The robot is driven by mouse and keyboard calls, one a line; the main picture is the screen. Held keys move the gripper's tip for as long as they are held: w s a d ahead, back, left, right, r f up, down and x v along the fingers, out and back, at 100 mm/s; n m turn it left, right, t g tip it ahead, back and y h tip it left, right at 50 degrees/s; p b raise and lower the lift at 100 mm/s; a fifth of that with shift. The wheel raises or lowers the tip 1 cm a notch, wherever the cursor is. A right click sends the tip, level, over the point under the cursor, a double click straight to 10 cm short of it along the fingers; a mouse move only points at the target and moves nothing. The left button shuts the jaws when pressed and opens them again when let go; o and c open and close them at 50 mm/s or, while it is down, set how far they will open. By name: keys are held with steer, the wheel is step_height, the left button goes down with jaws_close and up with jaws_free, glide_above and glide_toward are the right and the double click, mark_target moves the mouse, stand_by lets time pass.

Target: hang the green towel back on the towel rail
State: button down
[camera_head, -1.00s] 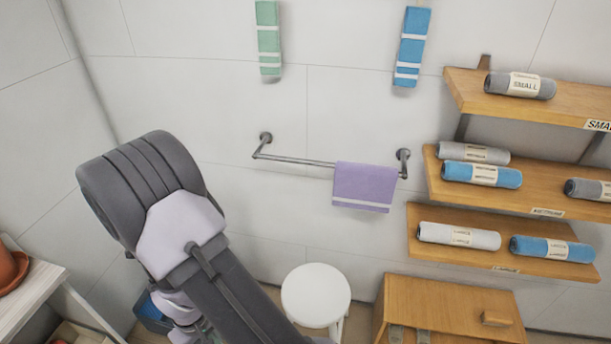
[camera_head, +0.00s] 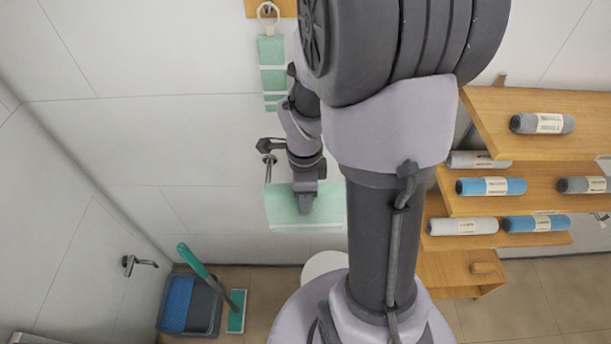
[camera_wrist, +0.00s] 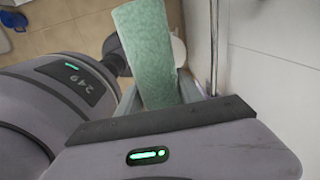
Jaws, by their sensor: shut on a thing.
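The light green towel (camera_head: 278,210) with a pale stripe hangs from my gripper (camera_head: 306,205), which is shut on it. It is at the left part of the towel rail. The rail's left mount (camera_head: 268,160) shows; most of the bar is hidden behind the towel and my arm. In the wrist view the towel (camera_wrist: 148,50) hangs beyond the gripper body, and the thin metal rail (camera_wrist: 214,50) runs to its right near the wall. I cannot tell whether any of the towel lies over the bar.
Another green towel (camera_head: 272,75) hangs from a ring above the rail. Wooden shelves (camera_head: 500,110) with rolled towels stand at the right. A white stool (camera_head: 322,265) is below. A blue-lined bucket (camera_head: 178,305) and a green mop (camera_head: 236,311) stand on the floor at left.

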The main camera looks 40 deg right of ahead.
steer(key=shift+d+r, duration=0.1)
steer(key=shift+w+b, duration=0.1)
steer(key=shift+b, duration=0.35)
steer(key=w+d+p, duration=0.2)
steer(key=w+d, duration=0.6)
steer(key=w, duration=0.3)
steer(key=f+b, duration=0.8)
steer(key=f, duration=0.1)
steer(key=f+b, duration=0.9)
steer(key=shift+w+d+f, duration=0.15)
steer(key=shift+d+f, duration=0.05)
steer(key=shift+f, duration=0.05)
steer(key=c, duration=0.7)
jaws_free()
